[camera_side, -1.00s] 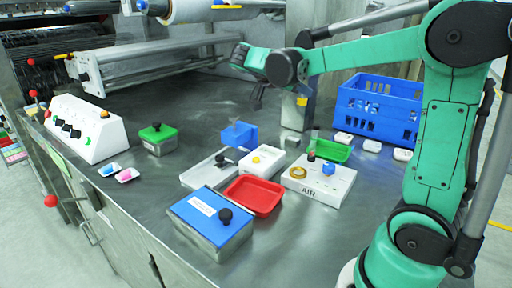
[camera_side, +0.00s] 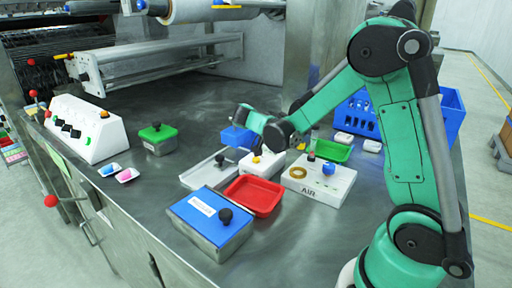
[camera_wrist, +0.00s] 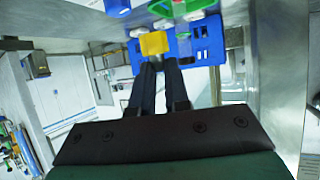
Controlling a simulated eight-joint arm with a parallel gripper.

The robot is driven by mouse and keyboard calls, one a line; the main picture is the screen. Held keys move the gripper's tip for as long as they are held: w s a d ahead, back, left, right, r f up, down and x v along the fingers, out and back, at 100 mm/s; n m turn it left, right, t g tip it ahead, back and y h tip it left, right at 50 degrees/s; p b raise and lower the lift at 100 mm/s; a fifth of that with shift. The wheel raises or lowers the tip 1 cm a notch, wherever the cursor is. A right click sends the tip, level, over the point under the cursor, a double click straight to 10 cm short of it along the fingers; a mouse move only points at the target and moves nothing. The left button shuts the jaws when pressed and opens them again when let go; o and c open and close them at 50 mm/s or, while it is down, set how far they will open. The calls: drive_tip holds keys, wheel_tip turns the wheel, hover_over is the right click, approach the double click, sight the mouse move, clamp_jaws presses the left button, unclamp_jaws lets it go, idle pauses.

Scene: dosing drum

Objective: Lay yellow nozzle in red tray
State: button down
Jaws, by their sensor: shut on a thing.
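The yellow nozzle (camera_side: 256,159) shows as a small yellow spot at the white block (camera_side: 263,165) in the side view. My gripper (camera_side: 257,151) is low over that block, with its fingers shut on the nozzle. In the wrist view a yellow piece (camera_wrist: 154,43) sits at the tips of my two close fingers (camera_wrist: 158,66). I cannot tell if the nozzle is clear of the block. The red tray (camera_side: 254,196) lies empty just in front of the block.
A blue-lidded metal box (camera_side: 210,210) stands left of the tray, a white AIR block (camera_side: 325,185) right of it. A grey tray (camera_side: 203,172) and blue bin (camera_side: 232,137) are near my gripper. The green tray (camera_side: 333,151) and blue crate (camera_side: 358,108) stand at the right.

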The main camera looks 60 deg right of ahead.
sight(295, 175)
wheel_tip(295, 175, down, 8)
drive_tip(key=shift+r, duration=0.1)
idle(0.4)
drive_tip(key=c, duration=0.9)
unclamp_jaws()
drive_tip(key=shift+o, duration=0.2)
